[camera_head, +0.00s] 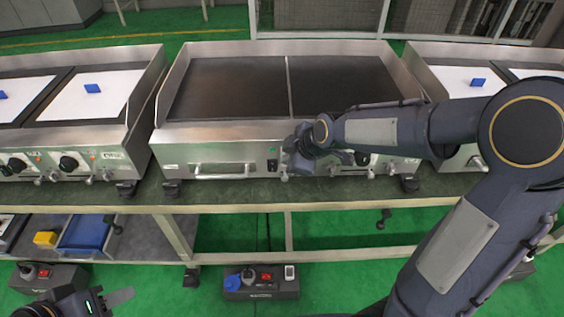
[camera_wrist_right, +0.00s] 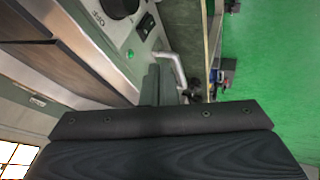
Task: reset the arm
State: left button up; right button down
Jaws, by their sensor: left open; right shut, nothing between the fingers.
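My right arm reaches in from the right in the head view. Its gripper (camera_head: 297,152) is in front of the middle griddle's (camera_head: 225,142) front panel, between the drawer handle and a knob. In the right wrist view its fingers (camera_wrist_right: 158,85) are shut and empty, close to the silver handle (camera_wrist_right: 176,68). Contact with the panel cannot be told. My left gripper (camera_head: 115,300) is low at the bottom left of the head view, partly cut off by the frame edge, open and apart from the table.
Griddles with white sheets and blue blocks (camera_head: 92,88) flank the middle one. The table's front edge (camera_head: 150,209) runs below them. A lower shelf holds a blue bin (camera_head: 84,233) and yellow block (camera_head: 45,238). A control box (camera_head: 262,284) sits lower down. Green floor (camera_head: 340,285) is partly clear.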

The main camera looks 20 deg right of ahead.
jog(key=shift+s+d+r, duration=0.15)
jog(key=shift+s+r, duration=0.05)
jog(key=shift+r, duration=0.2)
pick_arm(q)
jog(key=shift+r, duration=0.1)
